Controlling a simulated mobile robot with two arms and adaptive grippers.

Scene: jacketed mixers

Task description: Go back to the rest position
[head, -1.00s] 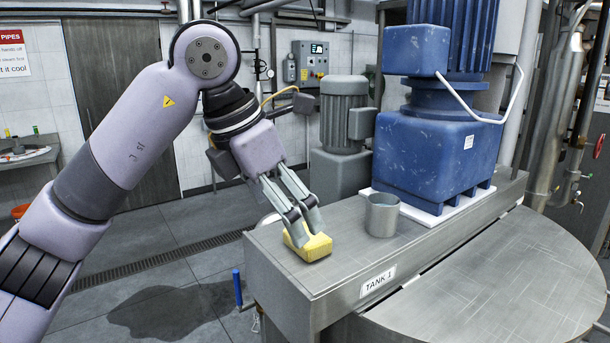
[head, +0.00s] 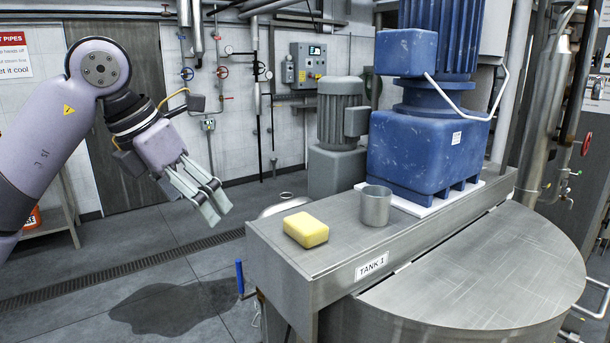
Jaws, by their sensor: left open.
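My left gripper (head: 215,210) is in the head view, left of the tank, with its fingers pointing down and to the right. It is open and empty, in the air apart from everything. A yellow sponge (head: 306,230) lies on the steel ledge (head: 345,245) of the tank marked TANK 1, to the right of my gripper. My right gripper is not in view.
A grey metal cup (head: 376,207) stands on the ledge right of the sponge. A blue motor unit (head: 425,155) stands behind it on a white pad. The round tank lid (head: 475,275) is bare. A dark wet patch (head: 170,308) marks the floor.

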